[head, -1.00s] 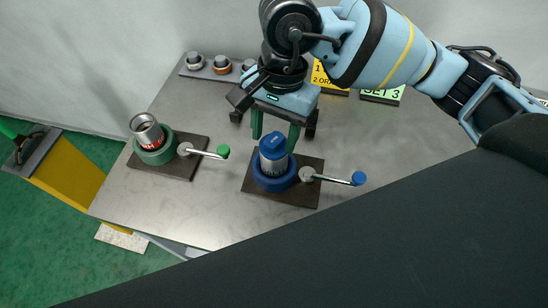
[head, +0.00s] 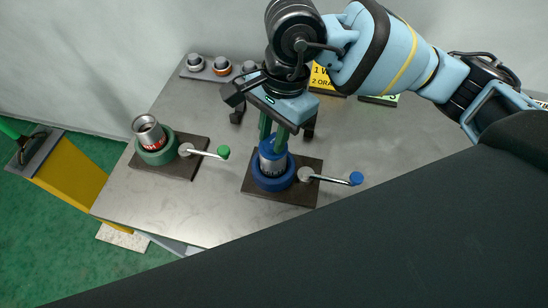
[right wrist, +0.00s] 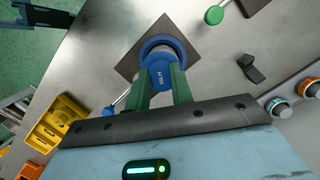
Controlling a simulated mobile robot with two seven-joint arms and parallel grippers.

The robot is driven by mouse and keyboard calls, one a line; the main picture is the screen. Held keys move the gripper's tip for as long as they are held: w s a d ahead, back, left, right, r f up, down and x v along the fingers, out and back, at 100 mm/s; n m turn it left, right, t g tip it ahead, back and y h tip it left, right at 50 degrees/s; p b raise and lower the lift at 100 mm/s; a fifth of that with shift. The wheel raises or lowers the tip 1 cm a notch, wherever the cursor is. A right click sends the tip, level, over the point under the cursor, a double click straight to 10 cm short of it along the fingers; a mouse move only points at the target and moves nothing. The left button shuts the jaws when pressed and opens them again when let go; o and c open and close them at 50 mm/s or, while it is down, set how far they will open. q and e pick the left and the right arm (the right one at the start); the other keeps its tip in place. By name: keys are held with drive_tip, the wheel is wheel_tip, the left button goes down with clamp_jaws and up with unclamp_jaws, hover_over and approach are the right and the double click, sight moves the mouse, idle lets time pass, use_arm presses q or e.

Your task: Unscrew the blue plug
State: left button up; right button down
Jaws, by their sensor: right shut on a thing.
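The blue plug (head: 271,149) sits on top of a silver pipe held upright in the blue vise (head: 273,180). In the right wrist view the blue plug (right wrist: 160,74) shows lettering and lies between the two green fingers. My right gripper (head: 273,143) comes down from above and is shut on the plug. The same gripper shows in the right wrist view (right wrist: 160,86). The blue-knobbed vise handle (head: 335,180) points right. My left gripper is not seen at work on the plug.
A green vise (head: 156,150) with an open silver pipe (head: 148,130) stands to the left, its green-knobbed handle (head: 208,154) pointing toward the blue vise. Capped fittings (head: 221,66) stand on a strip at the back. A yellow sign (head: 322,79) stands behind my arm.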

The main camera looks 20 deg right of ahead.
drive_tip(key=m+p, duration=0.1)
drive_tip(key=m, duration=0.2)
drive_tip(key=m+t+p, duration=0.1)
drive_tip(key=m, duration=0.1)
drive_tip(key=shift+r+m, duration=0.2)
drive_tip(key=shift+m, duration=0.2)
drive_tip(key=m+t+p, duration=0.1)
drive_tip(key=m, duration=0.3)
drive_tip(key=shift+p, duration=0.35)
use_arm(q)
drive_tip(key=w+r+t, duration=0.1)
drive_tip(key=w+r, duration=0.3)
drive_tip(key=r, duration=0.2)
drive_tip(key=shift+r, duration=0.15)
use_arm(e)
drive_tip(key=shift+f+m, duration=0.1)
drive_tip(key=shift+m, duration=0.4)
